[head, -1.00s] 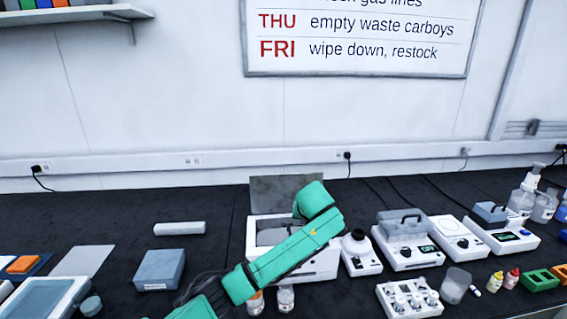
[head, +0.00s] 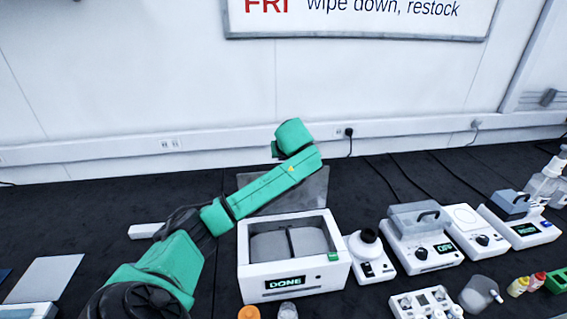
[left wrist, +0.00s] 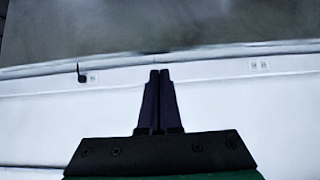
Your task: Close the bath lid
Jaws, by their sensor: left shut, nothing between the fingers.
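The bath is a white box (head: 243,257) with a dark inner well and a "DONE" display on its front, in the head view. Its grey, see-through lid (head: 312,192) stands raised along the back edge, so the bath is open. Only a small dark bit of the left gripper shows beside that wrist. In the left wrist view the left gripper (left wrist: 160,72) is shut and empty, with the wall behind it. My right gripper is not in view.
Right of the bath are a small white device (head: 370,268), a white instrument with a grey handled cover (head: 420,218) and other bench instruments. An orange-capped bottle (head: 249,312) and a clear one (head: 288,310) stand in front.

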